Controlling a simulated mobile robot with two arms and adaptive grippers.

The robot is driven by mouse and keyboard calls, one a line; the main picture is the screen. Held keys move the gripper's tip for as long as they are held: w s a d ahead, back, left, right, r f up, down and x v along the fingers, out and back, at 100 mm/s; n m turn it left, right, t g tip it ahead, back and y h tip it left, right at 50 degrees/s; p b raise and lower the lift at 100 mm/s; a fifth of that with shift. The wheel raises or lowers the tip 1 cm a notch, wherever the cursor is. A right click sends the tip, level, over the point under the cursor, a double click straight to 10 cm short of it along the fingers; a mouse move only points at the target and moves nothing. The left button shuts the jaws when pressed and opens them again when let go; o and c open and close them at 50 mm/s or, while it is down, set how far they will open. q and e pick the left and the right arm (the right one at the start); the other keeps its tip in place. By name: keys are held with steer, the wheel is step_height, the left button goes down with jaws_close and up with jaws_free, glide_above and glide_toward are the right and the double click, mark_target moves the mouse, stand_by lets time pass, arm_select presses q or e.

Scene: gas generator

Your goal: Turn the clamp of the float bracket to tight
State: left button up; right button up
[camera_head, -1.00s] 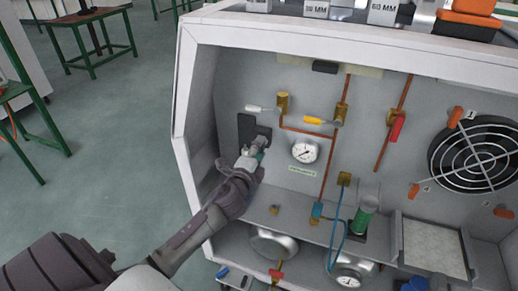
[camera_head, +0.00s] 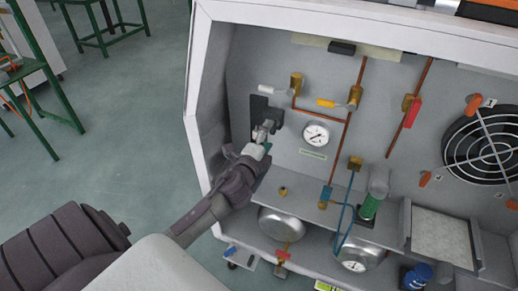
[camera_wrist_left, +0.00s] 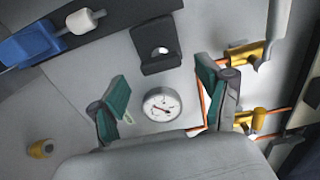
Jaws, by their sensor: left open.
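The float bracket (camera_head: 262,108) is a dark plate fixed to the left part of the grey panel, left of a round gauge. In the left wrist view it shows as a dark angled holder (camera_wrist_left: 152,37) with a round opening in its lower lip. My left gripper (camera_head: 265,130) is in front of the bracket and hides part of it. In the left wrist view its green-padded fingers (camera_wrist_left: 162,82) are spread apart with nothing between them, and the bracket lies beyond them. The clamp's own position cannot be made out. My right gripper is not in view.
The pressure gauge (camera_head: 316,133) sits right of the gripper. Valves with a white handle (camera_head: 274,89) and a yellow handle (camera_head: 328,103) are above it on copper pipes. A brass fitting (camera_head: 283,191) stands on the shelf below. The cabinet's left side wall (camera_head: 213,95) is close to my arm.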

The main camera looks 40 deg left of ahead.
arm_select(q)
steer(key=v, duration=0.9)
steer(key=shift+s, duration=0.2)
steer(key=shift+f, duration=0.1)
